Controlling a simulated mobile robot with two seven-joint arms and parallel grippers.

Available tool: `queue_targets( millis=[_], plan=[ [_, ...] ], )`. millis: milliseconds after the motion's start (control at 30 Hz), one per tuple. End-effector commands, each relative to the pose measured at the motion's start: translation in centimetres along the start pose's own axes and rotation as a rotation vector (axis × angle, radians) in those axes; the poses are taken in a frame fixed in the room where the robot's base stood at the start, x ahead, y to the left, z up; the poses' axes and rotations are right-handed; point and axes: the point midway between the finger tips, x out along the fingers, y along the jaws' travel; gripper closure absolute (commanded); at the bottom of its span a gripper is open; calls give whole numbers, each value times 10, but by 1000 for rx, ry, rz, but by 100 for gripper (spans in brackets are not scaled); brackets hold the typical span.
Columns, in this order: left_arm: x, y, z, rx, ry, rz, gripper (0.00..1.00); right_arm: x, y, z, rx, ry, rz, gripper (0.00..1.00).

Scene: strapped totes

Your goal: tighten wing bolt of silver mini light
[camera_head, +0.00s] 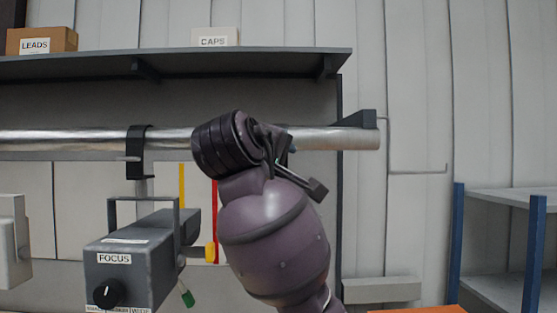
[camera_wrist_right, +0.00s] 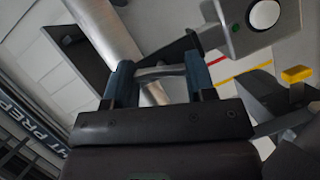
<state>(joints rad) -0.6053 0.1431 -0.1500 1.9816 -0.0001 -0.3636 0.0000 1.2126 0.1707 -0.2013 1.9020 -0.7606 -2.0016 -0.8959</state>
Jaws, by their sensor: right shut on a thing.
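My right gripper (camera_head: 284,149) is up at the silver pipe (camera_head: 355,138) in the head view, partly hidden by my purple wrist. In the right wrist view my right gripper (camera_wrist_right: 158,76) has its two blue-grey fingers on either side of a small grey piece, which looks like the wing bolt (camera_wrist_right: 160,71), and is shut on it. Beyond the fingers is a silver-grey housing (camera_wrist_right: 238,35) with a round white face and a green dot, likely the silver mini light. That light is not clear in the head view, where my arm blocks the area. My left gripper is not in view.
A grey light marked FOCUS (camera_head: 140,268) hangs from the pipe by a black clamp (camera_head: 139,150), left of my arm. Another pale housing (camera_head: 12,240) is at the far left. A shelf (camera_head: 230,62) runs above the pipe. A blue-posted rack (camera_head: 455,245) stands at right.

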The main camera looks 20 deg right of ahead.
Motion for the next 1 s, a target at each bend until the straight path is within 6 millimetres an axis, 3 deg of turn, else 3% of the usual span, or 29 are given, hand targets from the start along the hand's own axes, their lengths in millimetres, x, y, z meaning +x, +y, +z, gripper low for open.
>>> queue_targets(
  millis=[600, 1000],
  plan=[
    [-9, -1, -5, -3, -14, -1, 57, 0, 1, 0, 515, -2, -240, 73],
    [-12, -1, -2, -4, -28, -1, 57, 0, 2, 1, 719, -2, -329, 73]
  ],
)
